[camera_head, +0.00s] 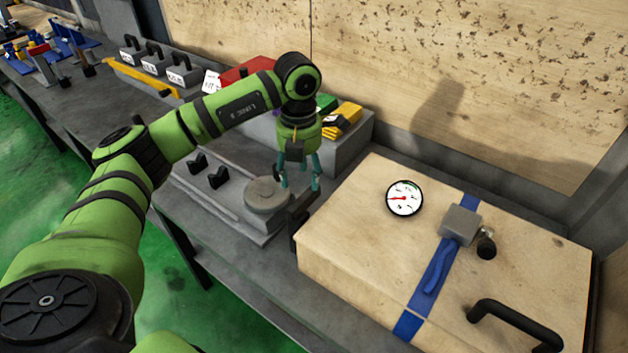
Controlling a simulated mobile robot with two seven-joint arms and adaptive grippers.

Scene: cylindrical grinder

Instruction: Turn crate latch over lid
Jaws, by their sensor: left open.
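The wooden crate (350,255) stands at the right on the bench, with its flat lid (370,220) on top. A dark latch-like piece (299,212) stands upright at the crate's left side, near the back corner; how it is turned relative to the lid is hard to tell. My left gripper (298,184) points down just left of the crate, above and close to this dark piece. Its teal fingers are apart and nothing shows between them. I cannot tell whether a fingertip touches the piece. My right gripper is out of view.
The lid carries a round gauge (405,198), a blue strap (434,275), a grey block (461,225) with a black knob, and a black handle (515,320). A fixture with a round disc (267,195) lies left of the crate. A grey bin (350,140) stands behind.

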